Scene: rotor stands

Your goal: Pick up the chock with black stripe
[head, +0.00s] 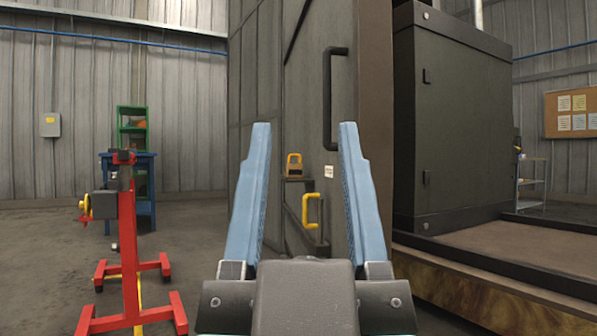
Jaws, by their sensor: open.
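My gripper (305,126) is open and empty, its two blue fingers pointing up and away in the middle of the head view. Between the fingers, farther off, a small yellow-orange object with a dark part (294,166) sits on a small ledge by the grey metal wall. It is too small to tell for sure whether it is the chock with black stripe. No other chock can be made out.
A yellow handle (312,211) and a dark door handle (328,98) are on the grey wall ahead. A red stand (130,245) is on the left, before a blue table (146,205). A dark cabinet (455,125) and a low platform (500,250) are on the right.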

